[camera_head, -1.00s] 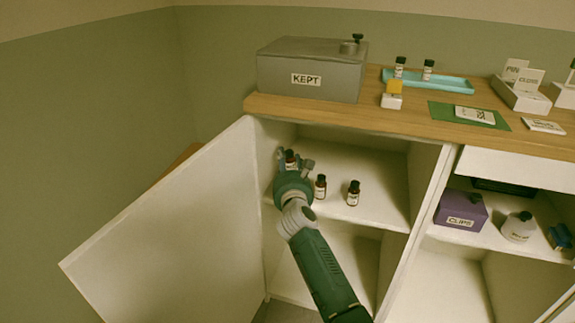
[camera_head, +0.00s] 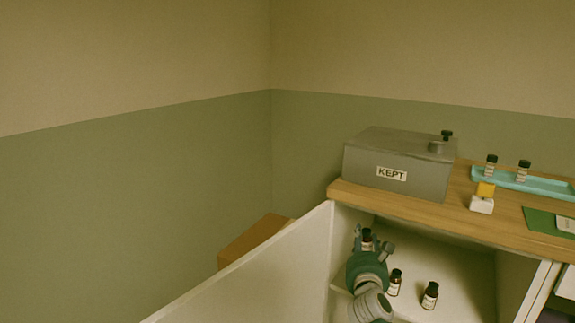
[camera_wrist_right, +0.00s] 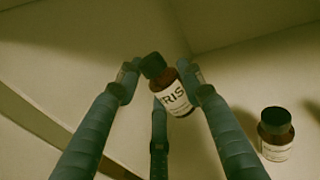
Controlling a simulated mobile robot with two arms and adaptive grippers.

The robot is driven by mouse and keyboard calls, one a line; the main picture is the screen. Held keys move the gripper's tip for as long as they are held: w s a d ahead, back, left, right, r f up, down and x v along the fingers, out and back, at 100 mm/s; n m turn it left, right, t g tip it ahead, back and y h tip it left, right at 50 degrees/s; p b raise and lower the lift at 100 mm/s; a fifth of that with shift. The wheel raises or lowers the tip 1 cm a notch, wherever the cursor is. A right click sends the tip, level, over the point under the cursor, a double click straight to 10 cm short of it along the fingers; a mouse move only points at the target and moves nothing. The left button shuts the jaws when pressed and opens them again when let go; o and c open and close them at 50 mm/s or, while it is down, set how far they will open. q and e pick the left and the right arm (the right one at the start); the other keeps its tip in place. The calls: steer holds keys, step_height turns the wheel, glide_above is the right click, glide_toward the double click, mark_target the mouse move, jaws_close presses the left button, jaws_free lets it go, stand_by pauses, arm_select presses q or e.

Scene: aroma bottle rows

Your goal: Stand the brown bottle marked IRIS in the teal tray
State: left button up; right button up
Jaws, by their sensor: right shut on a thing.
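The brown bottle marked IRIS (camera_wrist_right: 178,92) has a black cap and a white label, of which "RIS" is readable in the wrist view. It leans in that picture between the fingers of my right gripper (camera_wrist_right: 165,88), which is shut on it. In the head view my right gripper (camera_head: 372,250) is inside the open cupboard, and the bottle's top (camera_head: 367,238) shows between its fingers. The teal tray (camera_head: 548,188) lies on the wooden counter above, at the right, with two dark-capped bottles (camera_head: 490,166) (camera_head: 523,171) standing in it. My left gripper is not in view.
Two more brown bottles (camera_head: 395,283) (camera_head: 430,296) stand on the shelf right of my gripper; one bottle (camera_wrist_right: 276,140) shows in the wrist view. A grey box marked KEPT (camera_head: 400,165), a yellow-and-white item (camera_head: 482,200) and a green mat (camera_head: 545,220) are on the counter. The open door (camera_head: 270,270) is at left.

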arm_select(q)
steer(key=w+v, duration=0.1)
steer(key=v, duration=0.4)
arm_select(e)
steer(key=shift+s+r, duration=0.1)
steer(key=shift+s, duration=0.05)
arm_select(q)
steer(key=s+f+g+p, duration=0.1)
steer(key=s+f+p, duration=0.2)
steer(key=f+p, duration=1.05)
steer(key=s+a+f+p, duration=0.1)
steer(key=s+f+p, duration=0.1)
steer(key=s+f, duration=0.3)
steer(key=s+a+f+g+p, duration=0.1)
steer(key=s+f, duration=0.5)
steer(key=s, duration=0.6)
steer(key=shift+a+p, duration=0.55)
steer(key=shift+p, duration=0.1)
arm_select(e)
steer(key=s+a+r+y, duration=0.1)
steer(key=s+r, duration=0.5)
steer(key=s, duration=0.5)
steer(key=s+a+r+n+y, duration=0.1)
steer(key=s+r, duration=0.5)
steer(key=s, duration=0.5)
steer(key=s+a+r+n+y, duration=0.1)
steer(key=s+r, duration=0.6)
steer(key=s, duration=0.5)
steer(key=shift+a+y, duration=0.15)
steer(key=shift+y, duration=0.15)
